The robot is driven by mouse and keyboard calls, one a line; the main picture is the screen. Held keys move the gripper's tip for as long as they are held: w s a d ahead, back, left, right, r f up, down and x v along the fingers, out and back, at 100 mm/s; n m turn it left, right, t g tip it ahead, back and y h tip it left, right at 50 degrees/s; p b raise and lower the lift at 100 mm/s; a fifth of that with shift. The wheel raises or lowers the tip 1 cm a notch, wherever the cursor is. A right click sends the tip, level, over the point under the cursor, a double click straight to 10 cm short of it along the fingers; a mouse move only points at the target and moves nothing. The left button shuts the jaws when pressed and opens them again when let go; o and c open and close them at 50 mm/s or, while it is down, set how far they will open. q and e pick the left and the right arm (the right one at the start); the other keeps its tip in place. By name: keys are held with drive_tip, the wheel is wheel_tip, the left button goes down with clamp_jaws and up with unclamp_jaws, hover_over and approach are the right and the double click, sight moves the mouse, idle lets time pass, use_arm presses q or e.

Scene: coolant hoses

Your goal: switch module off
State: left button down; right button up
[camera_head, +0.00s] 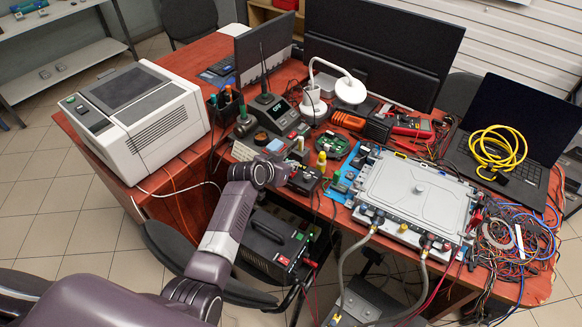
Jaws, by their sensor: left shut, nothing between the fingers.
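A flat grey module (415,197) lies on the right half of the red table, with connectors along its front edge. Two grey hoses (352,262) run down from those connectors. A black unit (268,240) with a green and a red control on its front stands below the table edge, partly hidden by my arm. My left gripper (284,173) is shut and empty over the table's front edge, left of the grey module and apart from it. Its fingertips are small and dark against the clutter, so whether they touch anything is unclear. My right gripper is out of view.
A white printer-like machine (139,115) stands on the left of the table (202,58). A soldering station (273,112), a white lamp (350,90) and monitors stand behind. A laptop (515,125) with yellow cable and tangled wires (520,245) crowd the right. Little table space is free.

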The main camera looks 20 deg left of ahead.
use_arm(q)
drive_tip(key=shift+r, duration=0.1)
wheel_tip(320, 180, up, 5)
drive_tip(key=p, duration=0.4)
drive_tip(key=shift+w+f, duration=0.15)
drive_tip(key=shift+f, duration=0.05)
drive_tip(key=w+r+b+v, duration=0.1)
drive_tip(key=v, duration=0.8)
drive_tip(key=shift+d+r, duration=0.2)
drive_tip(key=shift+r, duration=0.05)
